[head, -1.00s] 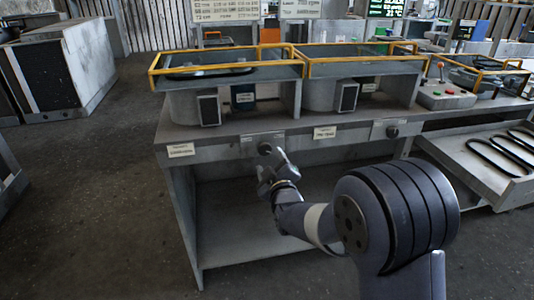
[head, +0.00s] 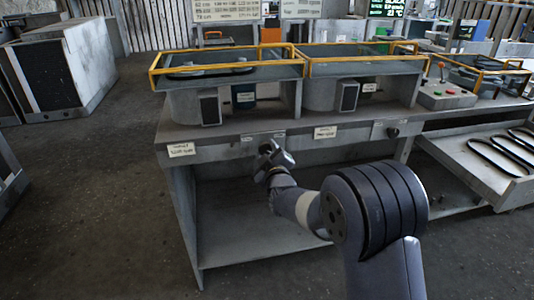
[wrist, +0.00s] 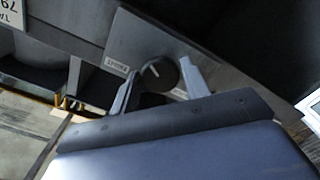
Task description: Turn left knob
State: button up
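The left knob (wrist: 158,75) is a dark round dial with a light pointer mark on a grey plate, seen in the wrist view between my two finger tips. My gripper (wrist: 158,88) has its fingers apart, one on each side of the knob; the right finger looks very close to it, and I cannot tell whether it touches. In the head view my gripper (head: 271,152) is at the bench's front panel and covers the left knob. The right knob (head: 393,132) is dark and stands on its own plate, clear of my gripper.
The grey bench (head: 225,150) has an open shelf below. Yellow-railed blower housings (head: 230,68) stand on top. A paper label (head: 181,150) is on the front panel at left.

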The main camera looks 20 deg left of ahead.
jog(key=c, duration=0.6)
jog(key=shift+o, duration=0.2)
jog(key=shift+f+m+b, duration=0.1)
jog(key=shift+m+b, duration=0.2)
jog(key=shift+b, duration=0.2)
jog(key=shift+f+m+b, duration=0.15)
jog(key=shift+m+b, duration=0.85)
jog(key=shift+b, duration=0.2)
jog(key=m+b, duration=0.3)
jog(key=shift+m+b, duration=0.3)
jog(key=shift+b, duration=0.05)
jog(key=m+b, duration=0.3)
jog(key=m, duration=0.1)
jog(key=shift+a+b, duration=0.1)
jog(key=shift+b, duration=0.25)
jog(key=shift+r+m+b, duration=0.2)
jog(key=shift+m+b, duration=0.15)
jog(key=shift+m, duration=0.45)
